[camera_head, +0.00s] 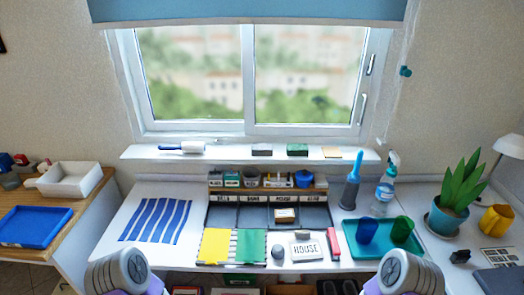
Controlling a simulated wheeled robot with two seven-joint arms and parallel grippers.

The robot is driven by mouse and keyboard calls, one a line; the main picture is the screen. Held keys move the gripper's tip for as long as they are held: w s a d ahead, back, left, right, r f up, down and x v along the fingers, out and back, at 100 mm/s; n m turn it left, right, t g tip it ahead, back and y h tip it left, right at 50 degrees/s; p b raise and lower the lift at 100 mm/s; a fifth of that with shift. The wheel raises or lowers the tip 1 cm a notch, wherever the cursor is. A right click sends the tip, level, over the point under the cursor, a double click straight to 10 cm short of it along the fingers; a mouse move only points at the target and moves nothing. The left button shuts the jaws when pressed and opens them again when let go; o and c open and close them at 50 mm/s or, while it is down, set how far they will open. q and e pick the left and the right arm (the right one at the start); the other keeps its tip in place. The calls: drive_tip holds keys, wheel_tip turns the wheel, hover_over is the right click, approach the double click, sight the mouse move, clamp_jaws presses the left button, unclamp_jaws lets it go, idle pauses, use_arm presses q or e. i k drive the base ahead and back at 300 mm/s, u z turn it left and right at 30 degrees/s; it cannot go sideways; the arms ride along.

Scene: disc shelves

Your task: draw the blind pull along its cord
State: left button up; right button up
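The blind pull (405,71) is a small teal knob to the right of the window. It sits on a thin pale cord (397,100) that hangs down beside the window frame toward the sill. The blue blind (245,11) is gathered across the top of the window, and the glass below it is uncovered. Only rounded grey parts of my two arms show at the bottom edge, one left of centre and one right. Neither gripper's fingers are in view, and nothing of mine is near the pull.
The white sill (220,153) holds a roller and several small blocks. The wall around the pull is clear.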

sight(405, 72)
drive_tip(key=z, duration=0.55)
drive_tip(key=i, duration=0.65)
drive_tip(key=z, duration=0.45)
